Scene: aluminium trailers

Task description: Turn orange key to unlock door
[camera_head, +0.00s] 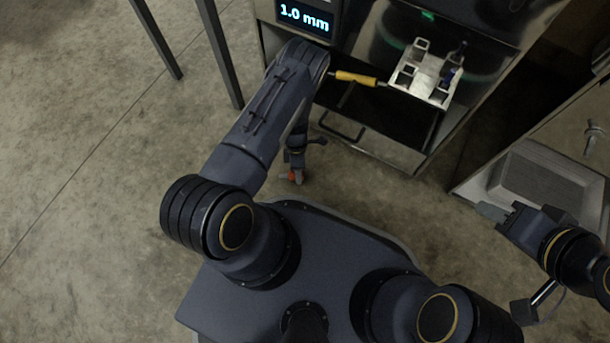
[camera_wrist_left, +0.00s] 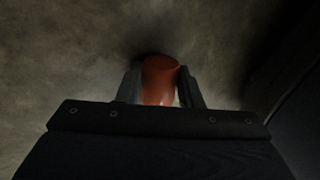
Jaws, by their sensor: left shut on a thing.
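My left gripper (camera_head: 297,172) points down in the head view, low in front of the machine (camera_head: 385,140). It is shut on an orange-red rounded piece (camera_head: 292,177), which looks like the orange key. In the left wrist view the same piece (camera_wrist_left: 160,78) sits between the two fingers (camera_wrist_left: 159,88); its lower part is hidden by the gripper body. I see no lock around it in either view, and I cannot tell which panel is the door. My right gripper (camera_head: 491,211) is at the right, near the sloped metal panel; its opening is too small to judge.
The machine has a display reading 1.0 mm (camera_head: 304,18), a yellow handle (camera_head: 356,78) and a metal fixture (camera_head: 427,74). A sloped metal unit (camera_head: 545,175) stands at the right. Dark legs (camera_head: 220,55) stand at upper left. The concrete floor at left is clear.

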